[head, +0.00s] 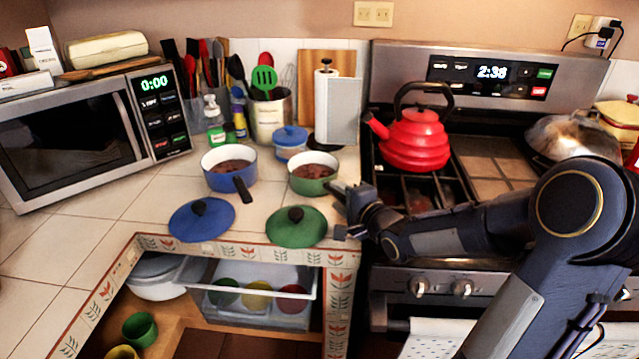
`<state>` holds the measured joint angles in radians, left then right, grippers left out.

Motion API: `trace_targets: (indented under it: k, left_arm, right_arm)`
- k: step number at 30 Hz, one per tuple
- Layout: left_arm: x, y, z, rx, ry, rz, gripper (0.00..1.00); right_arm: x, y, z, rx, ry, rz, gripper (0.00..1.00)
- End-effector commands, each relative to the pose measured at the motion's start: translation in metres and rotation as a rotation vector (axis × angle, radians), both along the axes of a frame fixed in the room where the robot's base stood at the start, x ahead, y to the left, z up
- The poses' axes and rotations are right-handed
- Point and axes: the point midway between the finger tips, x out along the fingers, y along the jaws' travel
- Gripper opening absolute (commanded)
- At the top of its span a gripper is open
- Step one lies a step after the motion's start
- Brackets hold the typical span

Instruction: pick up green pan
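The green pan (313,186) stands upright on the tiled counter, with dark brown food inside. A green lid with a black knob (296,228) lies on the counter in front of it. My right gripper (339,211) is just to the right of the pan and lid, at the counter's right edge beside the stove. Its fingers look spread apart, with nothing seen between them. The pan's handle is hard to tell apart from the dark gripper, and I cannot tell whether they touch. My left gripper is not in view.
A blue pan (230,178) stands left of the green pan, with its blue lid (202,219) in front. A blue-lidded container (291,143) and a paper towel roll (338,110) are behind. A red kettle (415,139) sits on the stove. The counter's left front is clear.

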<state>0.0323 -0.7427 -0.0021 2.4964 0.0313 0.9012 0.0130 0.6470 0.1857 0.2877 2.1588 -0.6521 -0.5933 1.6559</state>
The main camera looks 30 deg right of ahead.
Motion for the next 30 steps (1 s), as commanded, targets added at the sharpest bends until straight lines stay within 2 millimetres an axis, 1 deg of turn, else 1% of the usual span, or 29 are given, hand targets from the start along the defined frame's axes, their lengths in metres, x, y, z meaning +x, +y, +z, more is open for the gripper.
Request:
trace_targets:
  k: [2,3,9,12,30]
  left_arm:
    - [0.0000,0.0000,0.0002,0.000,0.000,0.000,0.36]
    - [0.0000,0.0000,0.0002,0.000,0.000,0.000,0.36]
    - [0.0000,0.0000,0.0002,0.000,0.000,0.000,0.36]
    - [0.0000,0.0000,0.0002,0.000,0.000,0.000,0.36]
    - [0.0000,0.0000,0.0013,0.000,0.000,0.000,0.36]
  right_arm:
    - [-0.0002,-0.0001,0.0004,0.000,0.000,0.000,0.40]
    - [-0.0003,-0.0001,0.0004,0.000,0.000,0.000,0.37]
    - [-0.0004,-0.0002,0.0004,0.000,0.000,0.000,0.11]
    - [-0.0005,-0.0003,0.0004,0.000,0.000,0.000,0.00]
    - [0.0000,-0.0003,0.0049,-0.002,-0.005,0.000,0.00]
